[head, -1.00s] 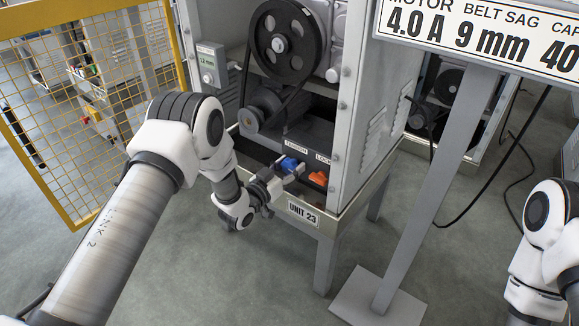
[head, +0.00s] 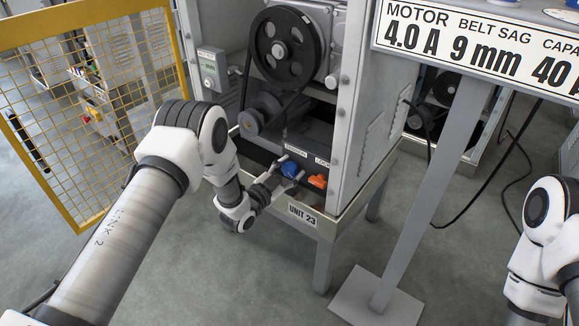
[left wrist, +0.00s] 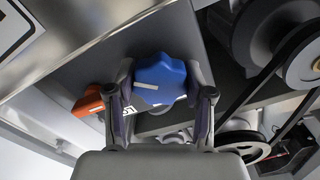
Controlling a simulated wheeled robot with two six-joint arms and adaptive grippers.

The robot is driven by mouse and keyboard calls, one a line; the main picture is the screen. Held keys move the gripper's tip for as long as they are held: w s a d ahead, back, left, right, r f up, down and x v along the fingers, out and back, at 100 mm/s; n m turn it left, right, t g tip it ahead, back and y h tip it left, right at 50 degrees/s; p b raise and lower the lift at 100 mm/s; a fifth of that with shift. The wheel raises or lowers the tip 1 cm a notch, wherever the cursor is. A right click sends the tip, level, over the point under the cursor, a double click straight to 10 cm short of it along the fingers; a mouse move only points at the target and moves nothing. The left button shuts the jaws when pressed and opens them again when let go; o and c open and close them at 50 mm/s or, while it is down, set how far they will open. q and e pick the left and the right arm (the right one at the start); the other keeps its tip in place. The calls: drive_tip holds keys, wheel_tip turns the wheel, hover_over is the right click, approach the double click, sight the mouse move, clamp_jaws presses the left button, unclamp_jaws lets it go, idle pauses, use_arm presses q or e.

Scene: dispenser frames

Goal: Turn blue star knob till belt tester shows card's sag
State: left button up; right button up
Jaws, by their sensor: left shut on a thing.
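The blue star knob (head: 290,168) is on the front ledge of unit 23, beside the tension label. My left gripper (head: 294,166) is shut on it. In the left wrist view, one finger lies on each side of the blue star knob (left wrist: 160,80), which has a white mark on its face. The belt tester (head: 208,66) is a grey box with a small greenish display at the unit's left post; its reading is too small to tell. The card (head: 480,45) shows belt sag 9 mm. My right gripper is out of view.
An orange knob (head: 318,181) by the lock label sits close to the right of the blue one. A large black pulley (head: 286,47) and belt are above. A yellow mesh guard (head: 70,110) stands at left, and the sign's post (head: 437,190) at right.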

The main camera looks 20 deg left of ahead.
use_arm(q)
drive_tip(key=m+p, duration=0.1)
drive_tip(key=m, duration=0.4)
drive_tip(key=shift+m+p, duration=0.3)
idle(0.4)
drive_tip(key=o, duration=1.1)
drive_tip(key=shift+o, duration=0.2)
drive_tip(key=v, duration=1.2)
